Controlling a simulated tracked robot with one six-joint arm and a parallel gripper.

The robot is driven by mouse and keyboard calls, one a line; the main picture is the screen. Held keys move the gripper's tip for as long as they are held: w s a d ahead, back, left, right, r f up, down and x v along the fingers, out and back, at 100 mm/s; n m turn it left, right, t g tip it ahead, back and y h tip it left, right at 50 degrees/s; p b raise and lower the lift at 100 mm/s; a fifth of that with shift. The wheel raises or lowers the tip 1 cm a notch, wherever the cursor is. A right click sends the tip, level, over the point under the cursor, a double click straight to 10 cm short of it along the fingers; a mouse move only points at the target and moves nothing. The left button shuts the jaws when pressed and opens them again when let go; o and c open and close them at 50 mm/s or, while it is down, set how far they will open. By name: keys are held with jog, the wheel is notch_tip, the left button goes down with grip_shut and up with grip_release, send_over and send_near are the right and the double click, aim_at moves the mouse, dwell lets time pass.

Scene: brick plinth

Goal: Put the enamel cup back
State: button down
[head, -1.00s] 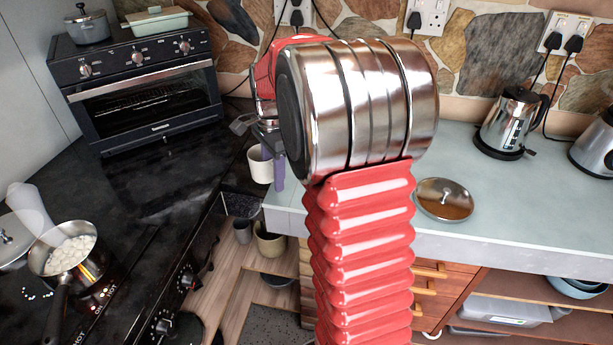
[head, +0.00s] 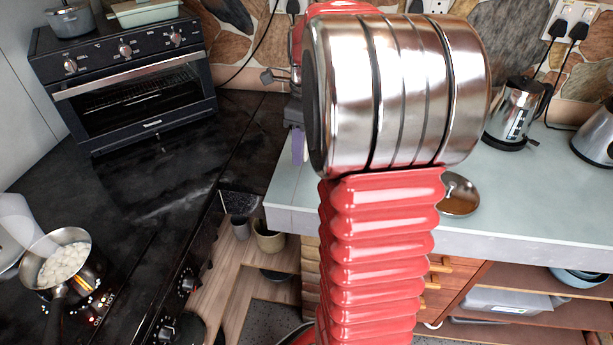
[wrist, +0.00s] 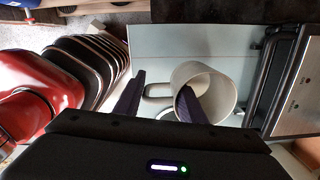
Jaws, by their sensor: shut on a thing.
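The enamel cup (wrist: 214,90) is cream-white and shows in the wrist view, tilted, with its open mouth partly towards the camera. My gripper (wrist: 161,80) is shut on it. One purple finger reaches inside the mouth and the other is outside, with the cup's handle between them. In the head view only a purple finger of my gripper (head: 298,145) shows, left of my arm, near the worktop's left end. The cup is largely hidden there by my arm. In the wrist view a pale surface lies behind the cup; I cannot tell whether they touch.
The pale worktop (head: 350,213) has a round lid (head: 459,196) and a kettle (head: 515,115) on it. A black counter (head: 140,195) bears a toaster oven (head: 135,85) and a saucepan (head: 66,262). Pots (head: 268,238) stand low in the gap between.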

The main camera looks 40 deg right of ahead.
jog(key=shift+d+f, duration=0.1)
jog(key=shift+f, duration=3)
jog(key=shift+s+f, duration=0.1)
jog(key=shift+f, duration=1.8)
jog(key=c, duration=1.1)
grip_release()
jog(key=shift+r, duration=0.15)
